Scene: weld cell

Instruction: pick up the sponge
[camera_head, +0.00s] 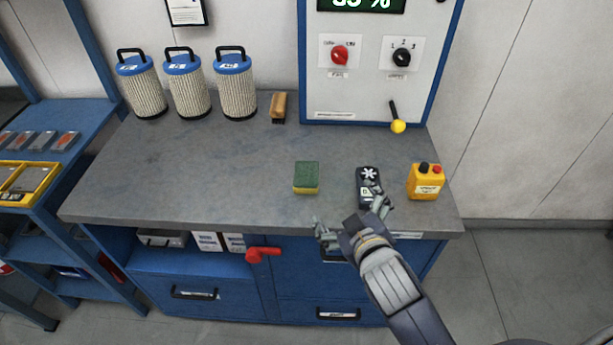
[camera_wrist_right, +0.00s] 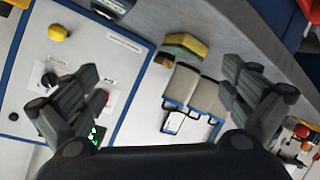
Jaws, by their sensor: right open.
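The sponge (camera_head: 306,178) has a green top and a yellow lower layer. It lies flat on the grey bench top, right of the middle. In the right wrist view the sponge (camera_wrist_right: 187,45) shows in the upper middle, between my fingers but farther off. My right gripper (camera_head: 350,217) is at the bench's front edge, to the right of the sponge and nearer to me, with its fingers spread and nothing between them. Both open fingers show in the right wrist view (camera_wrist_right: 163,72). My left gripper is not in view.
A black handheld device (camera_head: 367,183) lies right of the sponge, close to my right gripper. A yellow button box (camera_head: 426,182) stands beyond it. A brush (camera_head: 278,107) and several filter cartridges (camera_head: 188,92) stand at the back. The bench left of the sponge is clear.

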